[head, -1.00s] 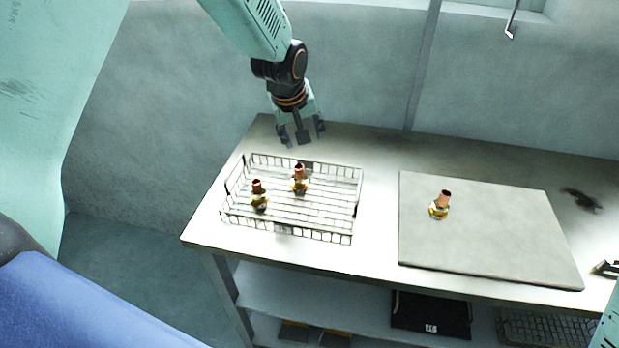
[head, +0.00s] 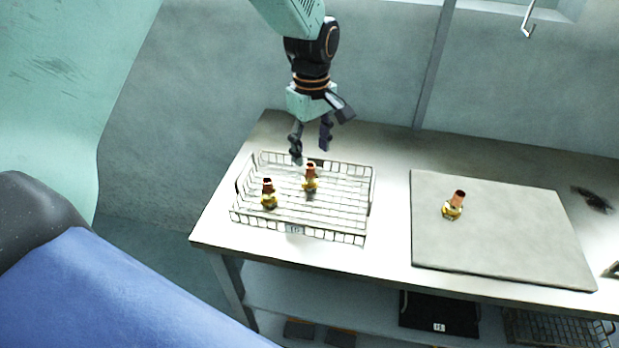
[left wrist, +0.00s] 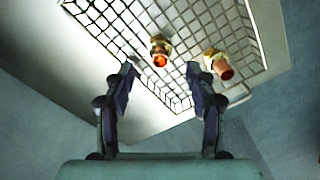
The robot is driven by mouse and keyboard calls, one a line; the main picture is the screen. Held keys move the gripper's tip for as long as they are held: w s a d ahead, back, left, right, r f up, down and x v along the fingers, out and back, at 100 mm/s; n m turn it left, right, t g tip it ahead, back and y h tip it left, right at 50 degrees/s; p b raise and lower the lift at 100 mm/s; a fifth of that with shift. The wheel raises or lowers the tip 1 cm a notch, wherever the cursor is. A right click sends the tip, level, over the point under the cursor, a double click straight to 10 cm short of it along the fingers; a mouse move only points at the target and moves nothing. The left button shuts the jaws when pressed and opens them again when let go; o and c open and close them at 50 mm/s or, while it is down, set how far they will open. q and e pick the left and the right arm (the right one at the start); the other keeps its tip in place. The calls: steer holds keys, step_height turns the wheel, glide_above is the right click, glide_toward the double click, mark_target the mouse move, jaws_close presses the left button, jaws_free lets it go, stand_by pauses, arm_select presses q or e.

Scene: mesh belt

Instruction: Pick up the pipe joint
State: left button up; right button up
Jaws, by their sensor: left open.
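Two pipe joints with copper tops and brass-yellow bases stand in the wire basket (head: 366,208), one at its left (head: 268,194) and one near its back middle (head: 310,178). A third pipe joint (head: 454,205) stands on the grey mat (head: 520,255) to the right. My left gripper (head: 311,150) is open and empty, above the back edge of the basket. In the left wrist view its open fingers (left wrist: 165,95) frame part of the basket, with one joint (left wrist: 160,52) between and beyond them and another (left wrist: 220,65) to the right.
The basket and mat lie on a grey table (head: 390,240) against the wall. A lower shelf holds a black box (head: 438,314) and a wire tray (head: 550,328). A dark patch (head: 592,199) marks the table's right side.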

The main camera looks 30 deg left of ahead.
mark_target(310, 165)
arm_select(q)
steer(key=shift+s+d+f, duration=0.25)
steer(key=shift+d+f, duration=0.1)
steer(key=shift+f, duration=0.2)
steer(key=f, duration=0.4)
steer(key=a+f, duration=0.1)
steer(key=shift+w+a+f, duration=0.1)
steer(key=shift+w+f, duration=0.25)
steer(key=shift+f, duration=0.05)
steer(key=shift+s+d+f, duration=0.15)
steer(key=shift+d+f, duration=0.05)
steer(key=shift+f, duration=0.15)
steer(key=shift+a, duration=0.15)
steer(key=c, duration=0.4)
steer(key=shift+d, duration=0.2)
steer(key=c, duration=0.6)
steer(key=shift+a, duration=0.15)
jaws_close()
